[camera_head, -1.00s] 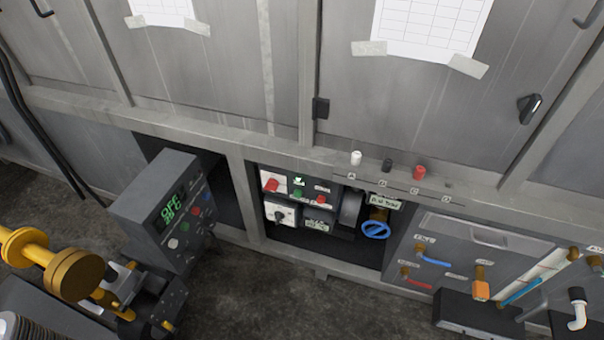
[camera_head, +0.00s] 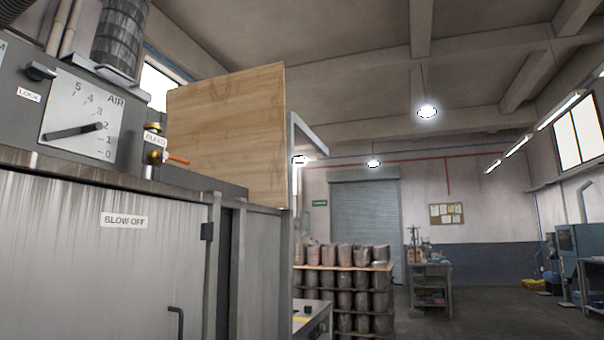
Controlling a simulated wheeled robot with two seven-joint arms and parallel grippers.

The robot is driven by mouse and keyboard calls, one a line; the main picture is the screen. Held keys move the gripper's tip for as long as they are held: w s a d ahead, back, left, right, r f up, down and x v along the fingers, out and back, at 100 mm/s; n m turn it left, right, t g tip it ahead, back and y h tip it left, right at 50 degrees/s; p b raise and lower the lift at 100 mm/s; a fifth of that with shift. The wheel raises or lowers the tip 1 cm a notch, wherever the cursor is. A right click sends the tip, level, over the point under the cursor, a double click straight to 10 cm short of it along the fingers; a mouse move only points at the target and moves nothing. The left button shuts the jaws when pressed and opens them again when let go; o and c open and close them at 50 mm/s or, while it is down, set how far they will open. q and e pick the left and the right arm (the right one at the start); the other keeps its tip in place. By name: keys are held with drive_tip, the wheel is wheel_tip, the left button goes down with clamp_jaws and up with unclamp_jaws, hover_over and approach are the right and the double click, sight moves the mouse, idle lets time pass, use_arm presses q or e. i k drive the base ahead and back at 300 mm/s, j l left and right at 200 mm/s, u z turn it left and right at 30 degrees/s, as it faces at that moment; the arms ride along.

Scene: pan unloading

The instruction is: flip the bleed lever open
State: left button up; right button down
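The valve sits on a grey panel beside a white AIR gauge (camera_head: 82,120), whose dark needle points to about 2. Neither of my grippers shows in the head view.
A wooden board (camera_head: 226,135) stands just right of the lever. A LOCK knob (camera_head: 41,71) is left of the gauge. Open floor (camera_head: 480,312) lies at the right, beyond stacked goods (camera_head: 345,290).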

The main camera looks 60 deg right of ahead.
sight(164, 155)
drive_tip(key=l+z, duration=0.1)
drive_tip(key=z, duration=0.3)
drive_tip(key=i+z, duration=0.1)
drive_tip(key=z, duration=0.25)
drive_tip(key=l+z, duration=0.1)
drive_tip(key=z, duration=0.3)
drive_tip(key=i+j, duration=0.05)
